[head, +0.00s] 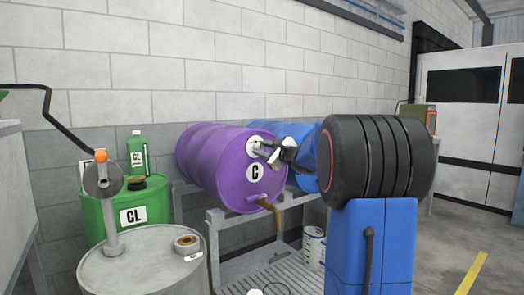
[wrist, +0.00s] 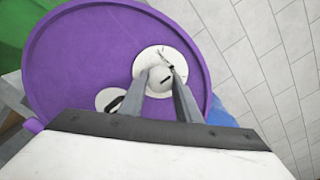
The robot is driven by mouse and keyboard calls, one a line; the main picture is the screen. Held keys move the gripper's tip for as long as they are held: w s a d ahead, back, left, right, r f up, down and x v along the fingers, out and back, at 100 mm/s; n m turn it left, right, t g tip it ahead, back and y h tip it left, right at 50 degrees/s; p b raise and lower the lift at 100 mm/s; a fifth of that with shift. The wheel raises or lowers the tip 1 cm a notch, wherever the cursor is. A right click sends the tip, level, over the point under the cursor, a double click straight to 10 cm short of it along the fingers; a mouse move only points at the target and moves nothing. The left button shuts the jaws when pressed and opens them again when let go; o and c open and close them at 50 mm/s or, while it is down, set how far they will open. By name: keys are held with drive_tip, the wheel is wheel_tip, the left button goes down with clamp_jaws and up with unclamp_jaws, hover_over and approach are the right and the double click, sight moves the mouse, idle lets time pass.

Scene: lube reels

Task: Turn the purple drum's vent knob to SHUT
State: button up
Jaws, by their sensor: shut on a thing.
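In the wrist view the drum's end (wrist: 85,60) fills much of the picture. The vent knob (wrist: 160,77) is pale with a dark slot and sits on a round white plate (wrist: 148,58) near the drum's rim. My gripper (head: 264,148) reaches it from the right; in the wrist view its fingers (wrist: 159,82) are shut on the knob from both sides. The plate's markings are too small to read.
A blue drum (head: 296,132) lies beyond the purple one. A brown spout (head: 270,215) hangs below the drum's face.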

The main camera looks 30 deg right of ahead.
drive_tip(key=n, duration=0.4)
drive_tip(key=shift+n, duration=0.4)
drive_tip(key=n, duration=0.4)
drive_tip(key=shift+n, duration=0.3)
drive_tip(key=o, duration=1.1)
drive_tip(key=shift+c, duration=0.2)
drive_tip(key=s, duration=1.7)
drive_tip(key=shift+s+d, duration=0.2)
drive_tip(key=shift+d, duration=0.15)
